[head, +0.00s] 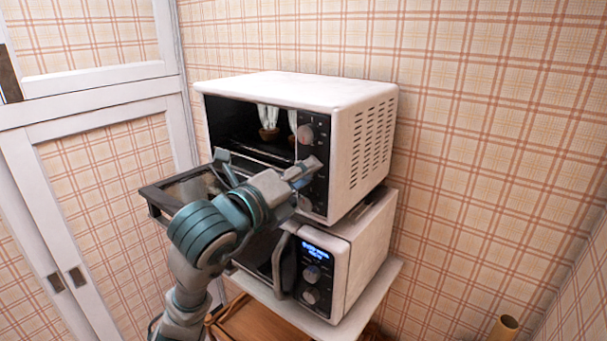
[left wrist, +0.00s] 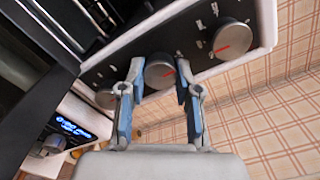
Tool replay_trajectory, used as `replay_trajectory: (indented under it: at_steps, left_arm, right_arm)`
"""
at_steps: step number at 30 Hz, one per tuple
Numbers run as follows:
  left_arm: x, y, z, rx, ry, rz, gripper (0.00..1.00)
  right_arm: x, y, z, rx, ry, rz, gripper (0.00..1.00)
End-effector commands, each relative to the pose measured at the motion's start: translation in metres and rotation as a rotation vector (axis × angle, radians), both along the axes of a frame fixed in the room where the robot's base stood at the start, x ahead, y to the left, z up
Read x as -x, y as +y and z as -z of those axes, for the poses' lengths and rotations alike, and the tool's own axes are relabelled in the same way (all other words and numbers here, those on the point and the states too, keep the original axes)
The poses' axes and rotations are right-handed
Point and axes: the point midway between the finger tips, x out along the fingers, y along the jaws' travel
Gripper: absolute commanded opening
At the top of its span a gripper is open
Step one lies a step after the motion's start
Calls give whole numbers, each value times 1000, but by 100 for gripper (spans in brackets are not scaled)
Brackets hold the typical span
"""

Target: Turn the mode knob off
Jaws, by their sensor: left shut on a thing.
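The white toaster oven (head: 365,97) has a dark control panel (left wrist: 195,52) with three grey knobs in a column. My left gripper (head: 304,172) is at the panel. In the left wrist view, its two blue-padded fingers (left wrist: 160,76) are on either side of the middle knob (left wrist: 160,68) and shut on it. The top knob (left wrist: 232,40), also red-marked, and the bottom knob (left wrist: 106,97) are free of the fingers. The knob labels are too small to read. My right gripper is out of view.
The oven's door (head: 157,196) hangs open at the left, partly behind my arm. A microwave (head: 368,245) with a lit blue display stands beneath the oven on a white-topped stand (head: 385,275). A white-framed cabinet (head: 30,115) is at the left. The plaid wall at right is clear.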

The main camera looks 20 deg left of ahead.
Motion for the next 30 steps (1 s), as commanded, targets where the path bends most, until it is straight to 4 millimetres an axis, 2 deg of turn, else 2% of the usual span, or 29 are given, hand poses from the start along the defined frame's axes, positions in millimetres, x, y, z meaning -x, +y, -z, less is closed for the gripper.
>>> replay_trajectory:
  at_steps: [1,6,7,9,10,21,26,30]
  left_arm:
    - [-2,-1,6,-5,15,1,0]
    - [-2,-1,6,-5,15,1,0]
    - [-2,-1,6,-5,15,1,37]
    - [-2,-1,6,-6,13,0,55]
    - [-2,-1,5,-5,12,0,58]
    - [6,2,0,-2,1,0,58]
    - [31,12,1,-4,-1,-1,58]
    - [62,24,1,-3,0,-3,58]
  right_arm:
    - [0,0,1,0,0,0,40]
    - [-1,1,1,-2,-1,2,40]
    - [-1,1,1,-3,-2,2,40]
    - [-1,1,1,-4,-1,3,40]
    - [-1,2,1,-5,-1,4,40]
    - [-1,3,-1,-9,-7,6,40]
    - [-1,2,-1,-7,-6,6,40]
    - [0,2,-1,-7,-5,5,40]
